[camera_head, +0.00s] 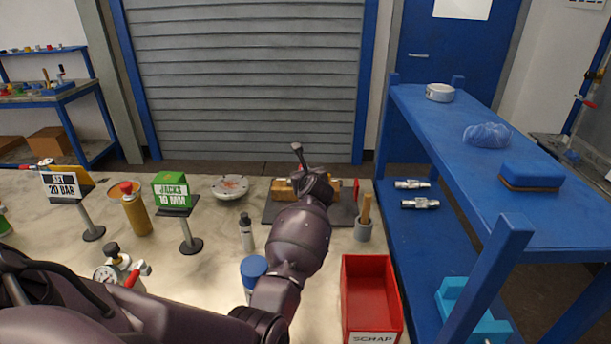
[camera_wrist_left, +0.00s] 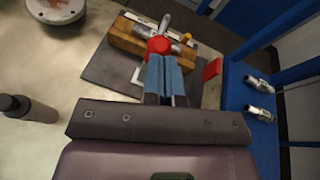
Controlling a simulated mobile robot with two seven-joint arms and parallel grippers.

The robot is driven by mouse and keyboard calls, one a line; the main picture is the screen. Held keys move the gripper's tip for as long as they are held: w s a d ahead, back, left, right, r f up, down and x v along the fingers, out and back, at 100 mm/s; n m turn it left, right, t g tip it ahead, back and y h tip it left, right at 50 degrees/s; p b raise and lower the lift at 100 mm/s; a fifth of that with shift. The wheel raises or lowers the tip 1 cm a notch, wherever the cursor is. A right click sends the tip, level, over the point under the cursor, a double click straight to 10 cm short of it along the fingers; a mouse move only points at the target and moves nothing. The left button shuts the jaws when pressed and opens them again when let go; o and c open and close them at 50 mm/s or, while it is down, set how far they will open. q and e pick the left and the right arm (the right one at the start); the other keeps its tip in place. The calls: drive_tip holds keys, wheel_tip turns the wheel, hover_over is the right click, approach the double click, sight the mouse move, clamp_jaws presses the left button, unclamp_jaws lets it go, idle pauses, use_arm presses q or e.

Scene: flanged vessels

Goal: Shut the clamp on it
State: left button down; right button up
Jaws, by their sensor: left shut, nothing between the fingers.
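In the left wrist view, a metal fitting (camera_wrist_left: 176,46), which looks like the clamp, lies along a wooden block (camera_wrist_left: 128,38). A silver lever (camera_wrist_left: 165,22) stands up from it, and a round red knob (camera_wrist_left: 158,45) is on its near side. My left gripper (camera_wrist_left: 164,62) is shut and empty, its blue fingertips at or just short of the red knob; I cannot tell if they touch. In the head view the wooden block (camera_head: 284,190) is partly hidden behind my left wrist, which hides the fingers. I cannot tell whether the clamp is fully open. My right gripper is not in view.
The block sits on a dark plate (camera_head: 341,213) with a red tag (camera_wrist_left: 212,68) beside it. A blue shelf (camera_head: 437,130) borders the right.

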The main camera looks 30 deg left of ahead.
use_arm(q)
drive_tip(key=shift+w+a+r, duration=0.4)
drive_tip(key=shift+w+r, duration=0.05)
drive_tip(key=shift+w, duration=0.15)
drive_tip(key=shift+w+a+r, duration=0.35)
drive_tip(key=shift+w+r, duration=0.1)
drive_tip(key=shift+w, duration=0.15)
drive_tip(key=shift+w+a+r, duration=0.2)
drive_tip(key=shift+w+a, duration=0.15)
drive_tip(key=shift+w, duration=0.2)
drive_tip(key=shift+w+a+r, duration=0.2)
drive_tip(key=shift+w+a, duration=0.1)
drive_tip(key=shift+w, duration=0.2)
wheel_tip(320, 180, up, 20)
